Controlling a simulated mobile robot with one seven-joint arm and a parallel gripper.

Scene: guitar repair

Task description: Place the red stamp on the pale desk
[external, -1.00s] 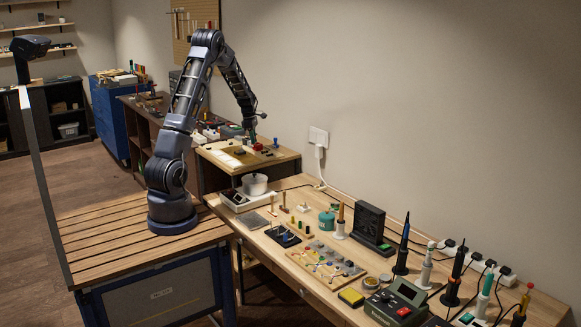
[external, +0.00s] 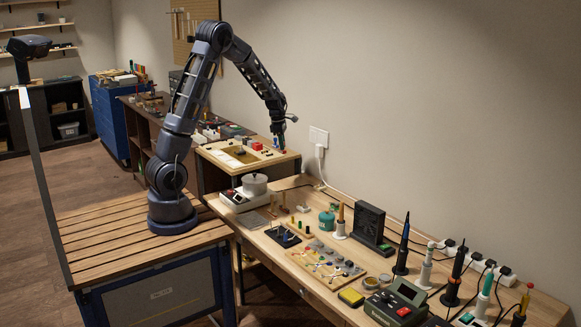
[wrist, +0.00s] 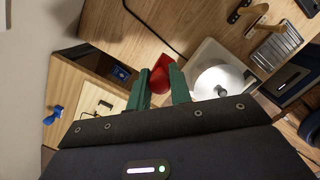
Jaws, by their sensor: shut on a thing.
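The red stamp (wrist: 159,79) is between the two green fingers of my gripper (wrist: 158,90) in the wrist view, and its upper part shows beyond the tips. My gripper (external: 283,149) is shut on it and holds it near the right end of the small pale desk (external: 228,165) in the external view. Only a small bit of red shows there below the fingers. The pale desk also shows at the left in the wrist view (wrist: 66,82). I cannot tell how high the stamp is above the desk.
A white pot (external: 255,184) on a hotplate stands on the longer wooden bench (external: 310,198). A wall socket (external: 319,137) is to the right.

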